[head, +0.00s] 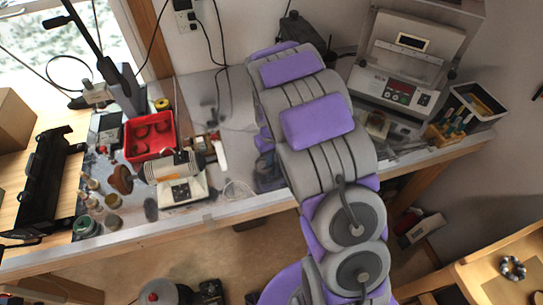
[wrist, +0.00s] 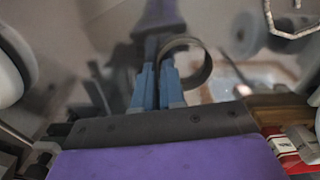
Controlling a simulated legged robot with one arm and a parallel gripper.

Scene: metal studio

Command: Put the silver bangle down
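The silver bangle (wrist: 207,66) shows in the wrist view as a dark, shiny open ring. Its left side is between the two blue fingertips of my gripper (wrist: 158,70), which are close together on it. The ring stands out to the right of the fingers, seen nearly as a circle. In the head view my arm hides most of the gripper (head: 268,180), which is low over the grey bench top; I cannot make out the bangle there. Whether the bangle touches the bench is unclear.
The grey bench (head: 215,210) has a bare strip near its front edge. Left of my gripper are a bench motor (head: 180,168), a red tray (head: 150,137) and several small jars. A boxy machine (head: 405,75) and black bin (head: 475,105) stand right.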

